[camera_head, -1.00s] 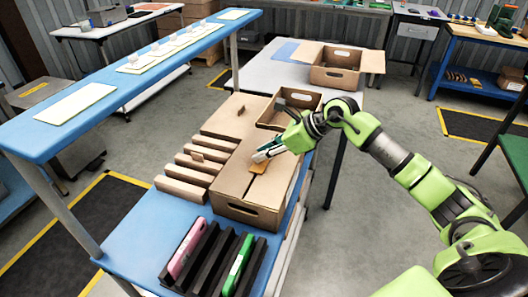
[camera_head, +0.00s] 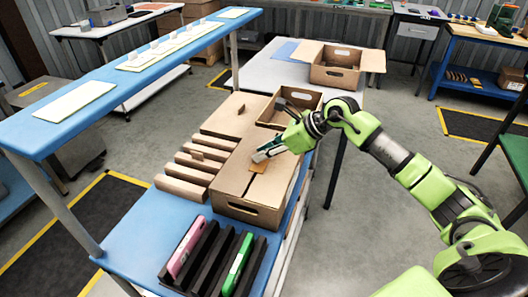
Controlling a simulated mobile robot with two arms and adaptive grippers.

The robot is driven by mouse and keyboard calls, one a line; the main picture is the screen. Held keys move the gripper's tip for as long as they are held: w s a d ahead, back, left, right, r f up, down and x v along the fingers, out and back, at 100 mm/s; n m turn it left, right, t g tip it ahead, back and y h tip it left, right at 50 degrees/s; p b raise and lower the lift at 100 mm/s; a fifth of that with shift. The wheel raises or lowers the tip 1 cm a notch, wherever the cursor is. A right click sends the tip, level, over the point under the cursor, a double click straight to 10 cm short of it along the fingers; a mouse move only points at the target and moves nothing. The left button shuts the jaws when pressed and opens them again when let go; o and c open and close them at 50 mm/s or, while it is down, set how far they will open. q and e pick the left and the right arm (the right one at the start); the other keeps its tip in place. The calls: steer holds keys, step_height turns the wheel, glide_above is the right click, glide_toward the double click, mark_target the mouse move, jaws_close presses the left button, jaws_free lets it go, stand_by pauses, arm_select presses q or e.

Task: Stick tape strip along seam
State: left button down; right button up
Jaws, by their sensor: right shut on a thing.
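A closed brown carton (camera_head: 236,187) sits on the blue table, tilted in the picture, with a hand hole in its near side. A small orange-brown tape strip (camera_head: 259,167) is at the top of the carton, under the fingertips of my right gripper (camera_head: 263,156). My right gripper is shut on the strip, low over the carton's top. The gripper covers part of the strip and of the seam, and I cannot tell how far the strip touches the carton. My left gripper is not in view.
An open carton (camera_head: 304,98) stands behind the closed one. Cardboard slats (camera_head: 181,190) lie to the left. A black rack (camera_head: 198,262) holding a pink and a green item stands in front. A blue shelf (camera_head: 60,138) runs above the left side.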

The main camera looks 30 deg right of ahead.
steer(key=o, duration=0.7)
steer(key=shift+f, duration=0.15)
steer(key=shift+o, duration=0.2)
steer(key=shift+s, duration=0.1)
steer(key=s+d+r+p, duration=0.2)
steer(key=s+r, duration=0.1)
steer(key=r, duration=0.4)
steer(key=s+d+r+p, duration=0.2)
steer(key=s+d+r, duration=0.1)
steer(key=r, duration=0.4)
steer(key=shift+s+d+r, duration=0.2)
steer(key=shift+d+r, duration=0.1)
steer(key=shift+d, duration=0.05)
